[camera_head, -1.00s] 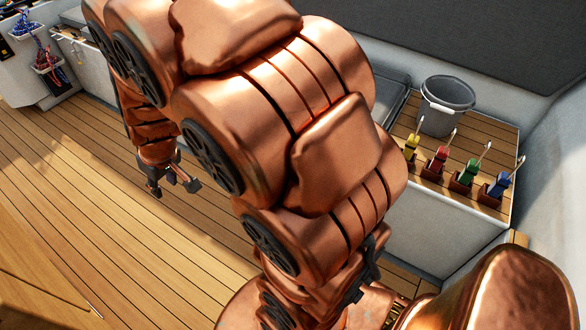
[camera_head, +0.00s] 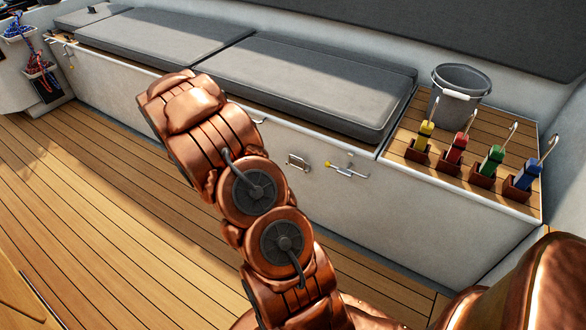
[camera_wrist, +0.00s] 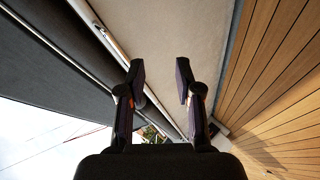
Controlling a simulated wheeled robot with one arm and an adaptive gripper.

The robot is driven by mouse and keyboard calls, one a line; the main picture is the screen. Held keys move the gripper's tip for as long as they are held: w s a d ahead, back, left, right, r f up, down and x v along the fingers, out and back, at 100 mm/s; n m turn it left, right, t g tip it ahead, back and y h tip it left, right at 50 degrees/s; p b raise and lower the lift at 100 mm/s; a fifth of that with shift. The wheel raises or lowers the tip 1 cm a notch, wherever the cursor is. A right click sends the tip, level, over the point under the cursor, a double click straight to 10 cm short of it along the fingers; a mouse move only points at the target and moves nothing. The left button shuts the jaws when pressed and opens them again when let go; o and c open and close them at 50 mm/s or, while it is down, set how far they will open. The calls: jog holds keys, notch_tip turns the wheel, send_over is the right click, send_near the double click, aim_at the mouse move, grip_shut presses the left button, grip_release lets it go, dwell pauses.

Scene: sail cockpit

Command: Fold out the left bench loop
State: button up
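The bench front (camera_head: 250,150) is a pale panel below grey cushions. A small metal loop fitting (camera_head: 298,162) sits on it right of my arm, lying close against the panel as far as I can see. A latch with a yellow part (camera_head: 345,170) is just right of it. Another small metal piece (camera_head: 258,121) shows at the panel's top edge beside my arm. My gripper is hidden behind my arm in the head view. In the wrist view my gripper (camera_wrist: 160,82) is open and empty, with a pale panel beyond its fingers. No loop is clearly visible between them.
Grey cushions (camera_head: 300,80) lie on the bench. A grey bucket (camera_head: 460,88) and several winch-handle-like coloured pieces in holders (camera_head: 455,150) stand on the right end. Coiled ropes (camera_head: 38,68) hang at far left. The wooden floor (camera_head: 110,210) is clear.

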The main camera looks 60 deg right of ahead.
jog(key=s+d+f+g+h+b, duration=0.4)
jog(key=s+d+f+h+b, duration=0.2)
jog(key=s+d+f, duration=0.55)
jog(key=shift+n, duration=0.4)
jog(key=shift+w+d+f+b, duration=0.1)
jog(key=shift+d+f+b, duration=0.25)
jog(key=shift+d, duration=0.85)
jog(key=shift+w+d+f+b, duration=0.1)
jog(key=shift+d+f+b, duration=0.3)
jog(key=shift+d, duration=0.75)
jog(key=shift+w+d+f+b, duration=0.1)
jog(key=shift+d+f+b, duration=0.25)
jog(key=shift+d, duration=0.85)
grip_shut()
